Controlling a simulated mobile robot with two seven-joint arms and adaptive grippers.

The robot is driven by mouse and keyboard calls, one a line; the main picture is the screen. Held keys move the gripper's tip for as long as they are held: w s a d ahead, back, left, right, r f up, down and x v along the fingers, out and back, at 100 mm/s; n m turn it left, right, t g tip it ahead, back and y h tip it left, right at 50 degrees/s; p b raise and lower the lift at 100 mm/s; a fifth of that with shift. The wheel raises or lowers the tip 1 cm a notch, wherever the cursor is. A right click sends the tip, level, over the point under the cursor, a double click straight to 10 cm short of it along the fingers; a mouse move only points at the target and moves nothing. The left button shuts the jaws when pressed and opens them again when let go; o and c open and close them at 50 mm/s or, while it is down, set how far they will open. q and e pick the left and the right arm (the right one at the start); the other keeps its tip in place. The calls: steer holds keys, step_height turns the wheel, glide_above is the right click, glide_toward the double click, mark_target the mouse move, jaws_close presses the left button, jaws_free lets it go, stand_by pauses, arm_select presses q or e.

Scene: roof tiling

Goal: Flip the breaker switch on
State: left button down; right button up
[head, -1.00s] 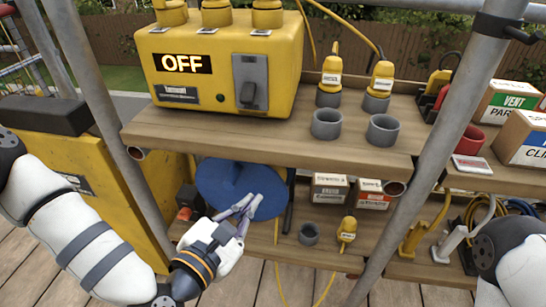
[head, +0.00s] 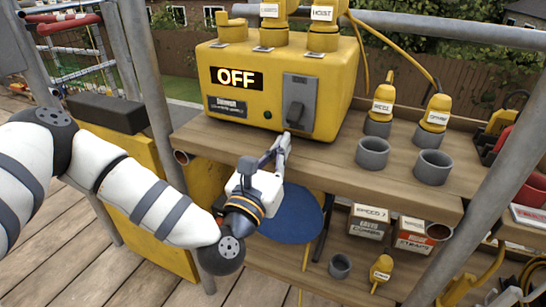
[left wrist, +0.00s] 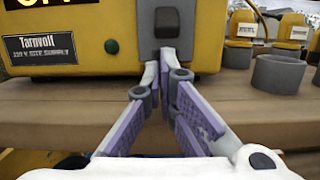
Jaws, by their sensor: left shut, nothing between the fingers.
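The yellow breaker box (head: 225,60) stands on the upper wooden shelf, and its display (head: 237,77) reads OFF. The grey switch plate (head: 300,85) with a dark lever (head: 295,113) is on its front right, and the lever points down. In the left wrist view the lever (left wrist: 167,22) is straight ahead, above the fingertips. My left gripper (head: 284,138) is shut and empty, just in front of and below the lever at the shelf's front edge. It also shows in the left wrist view (left wrist: 165,75). My right gripper is not in view.
Grey cups (head: 372,153) and yellow plugs (head: 382,97) stand on the shelf to the right of the box. A scaffold pole (head: 150,90) rises left of the box, and another (head: 490,180) crosses at the right. A blue round thing (head: 292,218) is below the shelf.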

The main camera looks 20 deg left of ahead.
mark_target(295, 113)
arm_select(q)
steer(key=shift+w+r, duration=0.2)
steer(key=shift+w, duration=0.75)
steer(key=shift+w+r, duration=0.15)
steer(key=shift+w, duration=0.8)
